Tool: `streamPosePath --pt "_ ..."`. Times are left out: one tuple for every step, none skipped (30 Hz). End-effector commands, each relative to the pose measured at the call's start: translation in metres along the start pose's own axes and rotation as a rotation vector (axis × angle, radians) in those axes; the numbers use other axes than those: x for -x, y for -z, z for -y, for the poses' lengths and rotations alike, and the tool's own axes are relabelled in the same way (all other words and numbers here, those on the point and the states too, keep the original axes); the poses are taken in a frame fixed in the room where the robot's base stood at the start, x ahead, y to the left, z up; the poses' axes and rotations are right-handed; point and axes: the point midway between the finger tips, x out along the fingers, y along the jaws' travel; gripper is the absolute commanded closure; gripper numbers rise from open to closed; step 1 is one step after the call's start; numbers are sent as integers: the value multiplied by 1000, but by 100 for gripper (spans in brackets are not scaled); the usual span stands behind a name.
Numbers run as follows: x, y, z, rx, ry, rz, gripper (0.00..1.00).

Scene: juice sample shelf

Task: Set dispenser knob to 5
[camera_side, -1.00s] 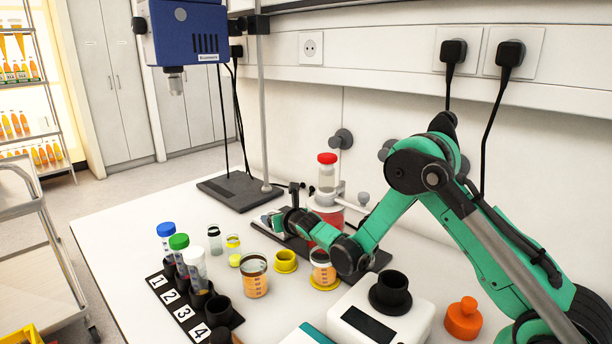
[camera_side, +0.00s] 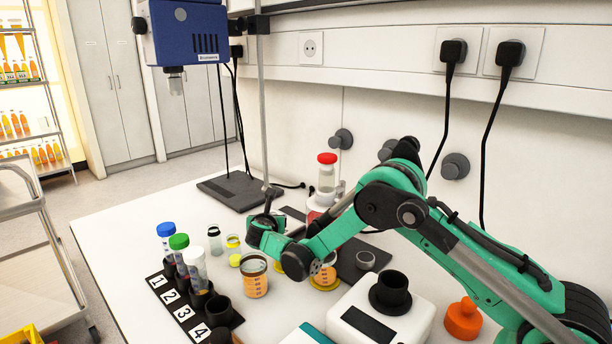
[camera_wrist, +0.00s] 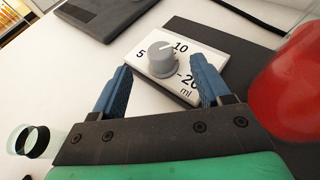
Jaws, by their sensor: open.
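The dispenser knob (camera_wrist: 160,62) is a grey round dial on a white plate (camera_wrist: 137,62) marked 5, 10 and 20 ml. Its pale pointer mark faces the 10, as far as the small wrist view shows. My gripper (camera_wrist: 163,70) is open, with its blue fingers apart on the near left and near right of the knob, not visibly touching it. In the side view my gripper (camera_side: 267,228) is at the left of the dispenser and hides the knob. The dispenser's red-capped bottle (camera_side: 327,176) stands behind my arm. Its red body (camera_wrist: 292,85) is close on the right in the wrist view.
A beaker of orange liquid (camera_side: 254,279) stands just in front of my gripper. Capped tubes (camera_side: 180,254) stand in a numbered rack (camera_side: 184,312) at front left. A white device with a black holder (camera_side: 381,318) is at front right. The stand's dark base (camera_side: 238,192) lies behind.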

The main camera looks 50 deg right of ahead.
Motion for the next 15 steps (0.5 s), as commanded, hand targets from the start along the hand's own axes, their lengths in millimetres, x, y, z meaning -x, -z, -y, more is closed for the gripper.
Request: streamPosePath --pt "-4 1 0 0 1 0 30" --pt "-8 2 0 -1 2 0 30" --pt "-13 2 1 -1 2 0 30" --pt "-17 2 1 -2 2 0 30" --pt "-22 2 1 -2 1 0 30" --pt "-28 2 1 -3 2 -1 30" --pt "-32 2 1 -2 2 -1 30" --pt "-36 1 1 -1 1 -1 30" --pt "-40 2 0 -1 0 0 30" --pt "-43 1 0 -1 0 0 30" --pt "-46 1 0 -1 0 0 30" --pt "-49 1 1 -1 0 0 30" --pt "-51 1 1 -1 0 0 30" --pt "-52 1 1 -1 0 0 30" --pt "-54 1 1 -1 -1 0 30"
